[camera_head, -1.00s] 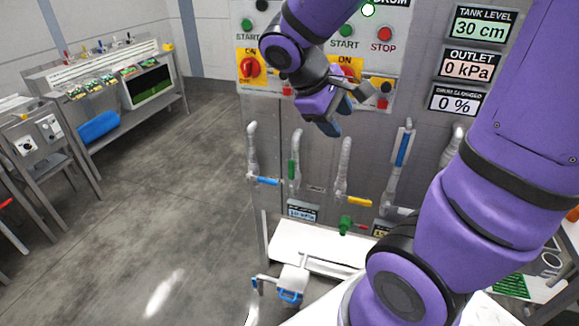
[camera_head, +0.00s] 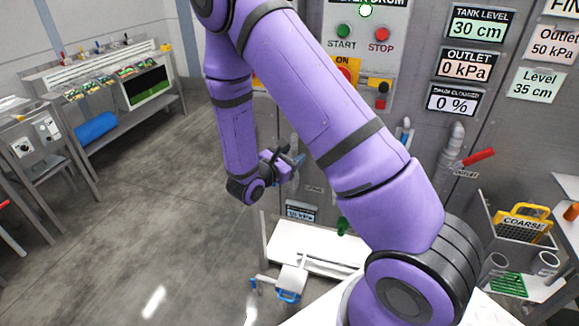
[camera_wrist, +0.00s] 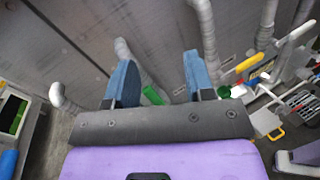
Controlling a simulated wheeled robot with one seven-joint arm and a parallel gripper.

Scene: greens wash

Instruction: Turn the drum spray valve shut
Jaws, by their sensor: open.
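Several pipes with coloured valve levers stand along the grey panel. No readable label marks one as the drum spray valve. My gripper (camera_wrist: 160,80) is open, with two blue fingers pointing at the panel. In the wrist view a green lever (camera_wrist: 153,95) shows between the fingers, beyond them and nearer the left finger; I cannot tell whether they touch it. In the head view my gripper (camera_head: 293,163) is in front of the left pipes, and my arm hides most levers.
A red lever (camera_head: 478,157) sits on the outlet pipe at right. A white bench (camera_head: 290,245) and a blue-handled fixture (camera_head: 290,295) stand low before the panel. A yellow-handled coarse basket (camera_head: 522,222) is at right. The floor (camera_head: 150,220) at left is clear.

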